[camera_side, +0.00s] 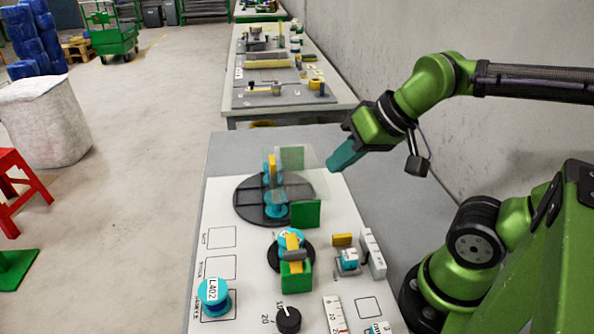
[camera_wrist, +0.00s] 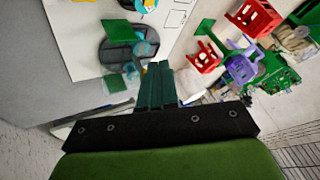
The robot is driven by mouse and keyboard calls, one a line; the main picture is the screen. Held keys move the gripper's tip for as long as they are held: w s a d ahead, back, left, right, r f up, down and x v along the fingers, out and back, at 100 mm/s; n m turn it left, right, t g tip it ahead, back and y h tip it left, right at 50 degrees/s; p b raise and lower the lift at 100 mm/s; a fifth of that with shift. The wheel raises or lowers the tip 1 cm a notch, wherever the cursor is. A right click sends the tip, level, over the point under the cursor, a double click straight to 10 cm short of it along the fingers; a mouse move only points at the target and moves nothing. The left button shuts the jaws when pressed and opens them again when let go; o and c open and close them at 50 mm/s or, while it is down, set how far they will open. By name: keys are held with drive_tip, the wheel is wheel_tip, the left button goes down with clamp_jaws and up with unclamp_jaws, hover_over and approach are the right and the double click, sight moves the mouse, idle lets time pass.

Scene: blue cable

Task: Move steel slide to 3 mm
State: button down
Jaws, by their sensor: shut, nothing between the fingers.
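My gripper (camera_side: 342,158) is shut and empty, held in the air above and right of the round black turntable (camera_side: 240,208) in the side view. Its dark teal fingers (camera_wrist: 157,82) are pressed together in the wrist view. I cannot pick out the steel slide with certainty. A pale grey upright bar (camera_side: 373,254) stands right of a small white and teal block (camera_side: 348,261). A white scale strip (camera_side: 335,315) with marks lies at the front. The gripper is well away from all of these. Their readings are too small to make out.
A clear panel and a green plate (camera_side: 305,213) stand at the turntable. A teal spool labelled L402 (camera_side: 213,294), a spool in a green holder (camera_side: 295,268) and a black knob (camera_side: 288,319) occupy the white board (camera_side: 258,325). A wall runs along the right.

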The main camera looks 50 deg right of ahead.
sight(342, 235)
drive_tip(key=c, duration=1.6)
unclamp_jaws()
drive_tip(key=shift+f, duration=0.1)
drive_tip(key=shift+o, duration=1)
drive_tip(key=shift+w+d+f, duration=0.1)
drive_tip(key=shift+w+f, duration=0.1)
drive_tip(key=shift+f, duration=0.15)
drive_tip(key=shift+o, duration=1.2)
drive_tip(key=d+f+n+g, duration=0.1)
drive_tip(key=w+f+n+g, duration=0.1)
drive_tip(key=g, duration=0.1)
drive_tip(key=shift+w+d+f+h, duration=0.15)
drive_tip(key=shift+d+f+h, duration=0.05)
drive_tip(key=shift+d+h, duration=0.2)
drive_tip(key=d+f+n+g, duration=0.1)
drive_tip(key=f+n, duration=0.2)
drive_tip(key=f, duration=0.3)
drive_tip(key=d+f+n+g, duration=0.1)
drive_tip(key=f+n, duration=0.3)
drive_tip(key=f, duration=0.2)
drive_tip(key=s+d+f+n+g+h, duration=0.1)
drive_tip(key=f+n+g, duration=0.1)
drive_tip(key=f+n, duration=0.2)
wheel_tip(342, 235, down, 2)
drive_tip(key=shift+d+f, duration=0.1)
drive_tip(key=shift+f, duration=0.15)
clamp_jaws()
